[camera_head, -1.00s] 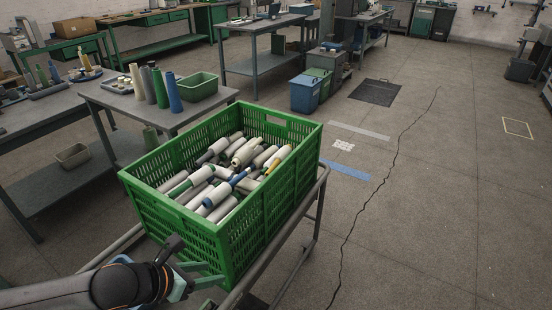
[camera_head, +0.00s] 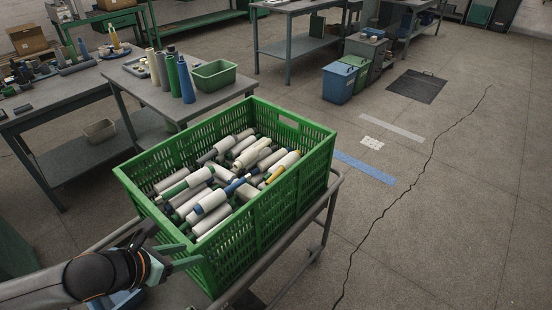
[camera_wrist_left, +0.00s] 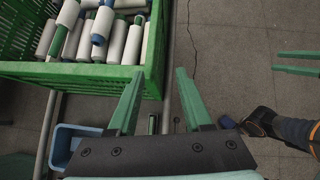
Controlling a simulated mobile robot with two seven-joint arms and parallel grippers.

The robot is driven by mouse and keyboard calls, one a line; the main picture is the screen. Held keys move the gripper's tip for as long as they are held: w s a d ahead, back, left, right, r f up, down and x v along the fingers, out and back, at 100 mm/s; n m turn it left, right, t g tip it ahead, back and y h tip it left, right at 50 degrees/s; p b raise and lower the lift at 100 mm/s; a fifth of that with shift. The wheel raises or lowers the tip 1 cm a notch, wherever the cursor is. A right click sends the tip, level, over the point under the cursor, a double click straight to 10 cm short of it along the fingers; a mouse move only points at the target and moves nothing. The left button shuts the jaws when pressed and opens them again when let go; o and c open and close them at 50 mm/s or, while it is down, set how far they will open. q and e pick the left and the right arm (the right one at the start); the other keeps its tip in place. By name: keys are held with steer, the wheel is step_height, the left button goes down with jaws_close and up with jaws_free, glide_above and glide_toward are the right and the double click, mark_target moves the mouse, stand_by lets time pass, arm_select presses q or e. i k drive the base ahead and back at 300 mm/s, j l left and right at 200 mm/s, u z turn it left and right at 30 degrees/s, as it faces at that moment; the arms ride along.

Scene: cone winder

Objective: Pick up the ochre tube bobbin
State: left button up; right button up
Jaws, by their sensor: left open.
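An ochre-yellow tube bobbin (camera_head: 274,175) lies in the green crate (camera_head: 215,264) among white and grey bobbins, near the crate's right side. It is partly covered by neighbouring bobbins. I cannot make it out in the left wrist view. My left gripper (camera_head: 195,253) is open and empty, outside the crate at its near left wall. In the left wrist view the left gripper (camera_wrist_left: 158,77) has its fingers apart below the crate's rim, over the floor. Green finger-like bars of my right gripper (camera_wrist_left: 297,63) show at the right edge there, cut off.
The crate stands on a metal-framed cart (camera_head: 312,228). Behind it, a grey table (camera_head: 127,81) holds upright cones and a green bin (camera_head: 214,75). A blue bin (camera_wrist_left: 62,145) stands low beneath the crate in the wrist view.

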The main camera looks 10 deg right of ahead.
mark_target(294, 157)
steer(key=i+l+u, duration=0.35)
steer(key=i+l, duration=0.15)
steer(key=l, duration=0.2)
steer(key=i+l+z, duration=0.3)
steer(key=i+z, duration=0.15)
